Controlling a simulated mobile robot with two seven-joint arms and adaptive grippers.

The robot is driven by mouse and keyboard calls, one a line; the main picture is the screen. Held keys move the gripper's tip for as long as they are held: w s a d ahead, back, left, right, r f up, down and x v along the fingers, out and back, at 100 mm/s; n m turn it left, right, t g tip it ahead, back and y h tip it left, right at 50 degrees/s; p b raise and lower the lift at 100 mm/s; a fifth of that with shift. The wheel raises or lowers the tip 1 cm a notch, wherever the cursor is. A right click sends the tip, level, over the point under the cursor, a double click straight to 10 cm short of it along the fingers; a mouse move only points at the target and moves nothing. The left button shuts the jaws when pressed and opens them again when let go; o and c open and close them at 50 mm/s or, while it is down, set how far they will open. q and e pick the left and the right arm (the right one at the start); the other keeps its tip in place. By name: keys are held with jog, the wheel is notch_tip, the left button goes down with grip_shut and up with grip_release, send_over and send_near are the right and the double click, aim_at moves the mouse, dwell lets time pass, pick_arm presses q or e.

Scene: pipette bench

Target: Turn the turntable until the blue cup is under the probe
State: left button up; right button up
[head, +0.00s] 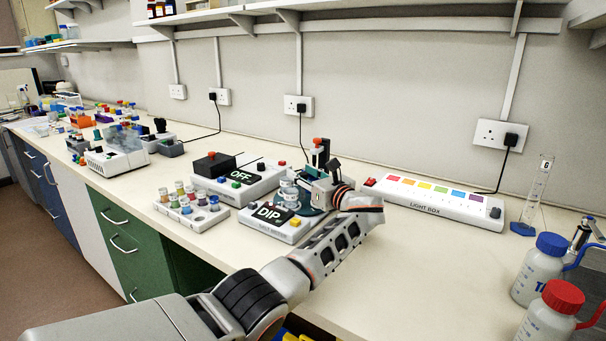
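An upright post with a red top (317,142) rises behind the gripper; the probe itself cannot be told apart. My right gripper is not in view.
A box reading DIP (272,232) stands in front left of the turntable, and a box reading OFF (235,190) behind it. A vial rack (206,219) is to the left. A light box (433,204) lies to the right. Wash bottles (540,268) stand at far right; the front-right bench is clear.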

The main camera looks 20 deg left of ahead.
pick_arm(q)
jog(key=v, duration=1.2)
jog(key=shift+s, duration=0.1)
